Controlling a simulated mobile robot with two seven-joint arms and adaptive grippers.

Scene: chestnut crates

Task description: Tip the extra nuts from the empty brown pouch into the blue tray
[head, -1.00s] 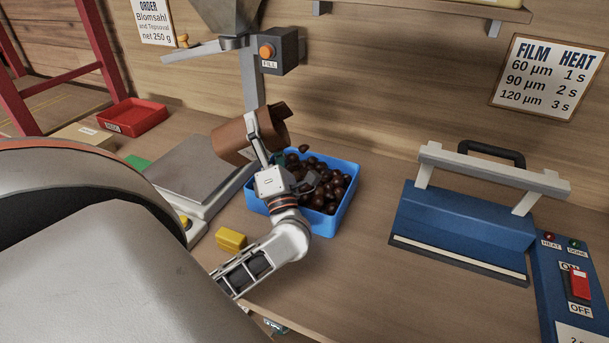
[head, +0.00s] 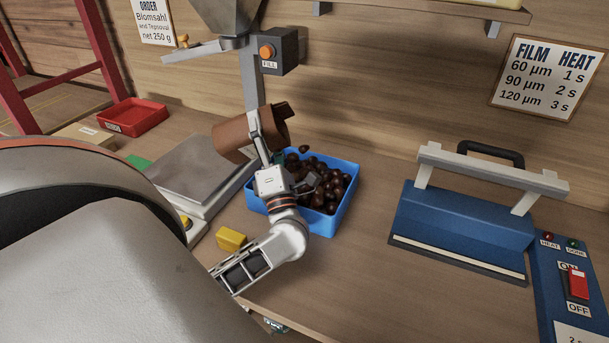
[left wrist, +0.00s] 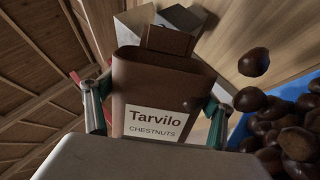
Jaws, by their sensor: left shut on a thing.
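The brown pouch (head: 236,137) is tilted on its side over the left edge of the blue tray (head: 345,207), its mouth toward the tray. In the left wrist view the pouch (left wrist: 160,85) shows a white label reading "Tarvilo CHESTNUTS". My left gripper (head: 262,145) is shut on the pouch, one finger on each side. The tray holds a heap of dark chestnuts (head: 322,185). One chestnut (head: 304,149) is in the air between the pouch mouth and the heap; a chestnut also shows apart from the heap in the left wrist view (left wrist: 254,62). The inside of the pouch is hidden. My right gripper is not in view.
A scale (head: 190,172) stands left of the tray, with a yellow block (head: 231,239) in front. A filler with an orange button (head: 267,52) rises behind. A blue sealer (head: 460,225) stands right, and a red tray (head: 134,117) at back left. Bare bench lies between tray and sealer.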

